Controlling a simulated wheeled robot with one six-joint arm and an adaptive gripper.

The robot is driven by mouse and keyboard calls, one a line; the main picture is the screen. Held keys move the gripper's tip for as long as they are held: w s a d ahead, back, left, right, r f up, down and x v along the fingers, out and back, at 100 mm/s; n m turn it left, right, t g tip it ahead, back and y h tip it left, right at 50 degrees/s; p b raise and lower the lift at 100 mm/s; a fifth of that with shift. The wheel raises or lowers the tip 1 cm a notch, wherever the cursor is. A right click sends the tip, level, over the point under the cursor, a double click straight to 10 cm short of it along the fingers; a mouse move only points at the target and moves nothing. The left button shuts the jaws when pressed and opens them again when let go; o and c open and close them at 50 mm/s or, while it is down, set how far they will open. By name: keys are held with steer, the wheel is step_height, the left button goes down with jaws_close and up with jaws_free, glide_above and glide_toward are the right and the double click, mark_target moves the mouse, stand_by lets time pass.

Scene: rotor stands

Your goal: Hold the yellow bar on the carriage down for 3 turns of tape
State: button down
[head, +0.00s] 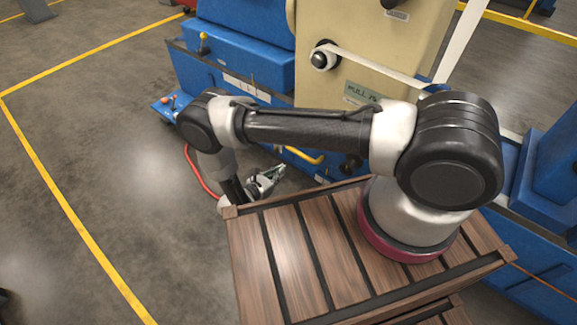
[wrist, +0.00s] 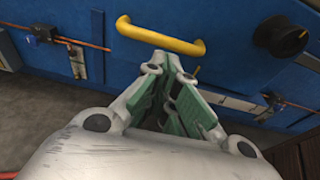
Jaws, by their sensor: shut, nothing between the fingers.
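The yellow bar (wrist: 160,38) is a bent handle on the blue front of the carriage (wrist: 225,25). In the head view the yellow bar (head: 308,156) shows low on the blue machine, just right of my gripper (head: 276,176). In the wrist view my gripper (wrist: 166,62) points at the bar with its fingertips together and empty. The tips appear just under the bar's middle; I cannot tell whether they touch it. White tape (head: 385,70) runs from a roller (head: 324,57) across the cream panel (head: 360,35).
A black knob (wrist: 283,36) sits right of the bar. A copper-coloured pipe (wrist: 85,45) and fittings run along the blue face. My arm stands above a slatted wooden top (head: 295,245). Open grey floor (head: 110,150) with yellow lines lies to the left.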

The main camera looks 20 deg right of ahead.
steer(key=shift+v, duration=1.5)
